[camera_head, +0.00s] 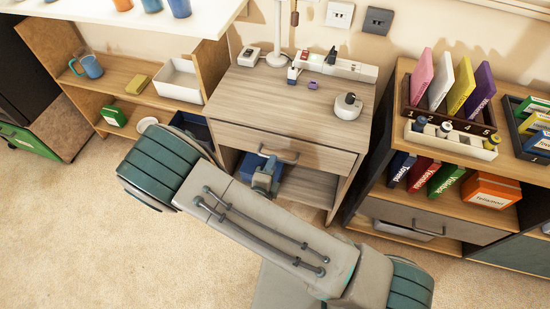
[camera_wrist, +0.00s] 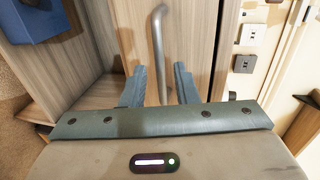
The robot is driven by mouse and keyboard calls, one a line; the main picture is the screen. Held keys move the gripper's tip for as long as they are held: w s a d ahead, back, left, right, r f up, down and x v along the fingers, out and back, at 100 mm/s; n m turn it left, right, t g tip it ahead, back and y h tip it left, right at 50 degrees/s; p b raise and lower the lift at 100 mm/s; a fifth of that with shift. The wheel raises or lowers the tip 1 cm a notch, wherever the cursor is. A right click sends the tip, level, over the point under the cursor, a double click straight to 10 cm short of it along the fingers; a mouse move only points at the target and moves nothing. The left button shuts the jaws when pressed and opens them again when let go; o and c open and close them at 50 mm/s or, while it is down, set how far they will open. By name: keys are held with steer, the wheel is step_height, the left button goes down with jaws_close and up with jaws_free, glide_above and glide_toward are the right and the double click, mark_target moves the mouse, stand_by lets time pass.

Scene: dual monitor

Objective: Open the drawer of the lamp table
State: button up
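The lamp table (camera_head: 240,93) stands against the wall in the head view, with a wood-grain top. Its drawer (camera_head: 322,156) appears shut, its front roughly flush with the table. A grey bar handle (camera_head: 290,158) crosses the drawer front. In the wrist view the handle (camera_wrist: 158,45) runs upright in the picture, its lower end between my two fingers. My gripper (camera_head: 268,160) is at the drawer front; in the wrist view it (camera_wrist: 160,68) is open, with a finger on each side of the handle and visible gaps. My wrist hides part of the lower shelf.
A power strip (camera_head: 345,67), a round white device (camera_head: 348,106) and a lamp base (camera_head: 277,58) stand on the tabletop. A blue box (camera_wrist: 35,20) sits below the drawer. A bookshelf (camera_head: 385,160) stands close on the right, a shelf unit (camera_head: 120,75) on the left.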

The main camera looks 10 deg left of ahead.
steer(key=shift+x, duration=2)
jaws_close()
steer(key=shift+s, duration=0.15)
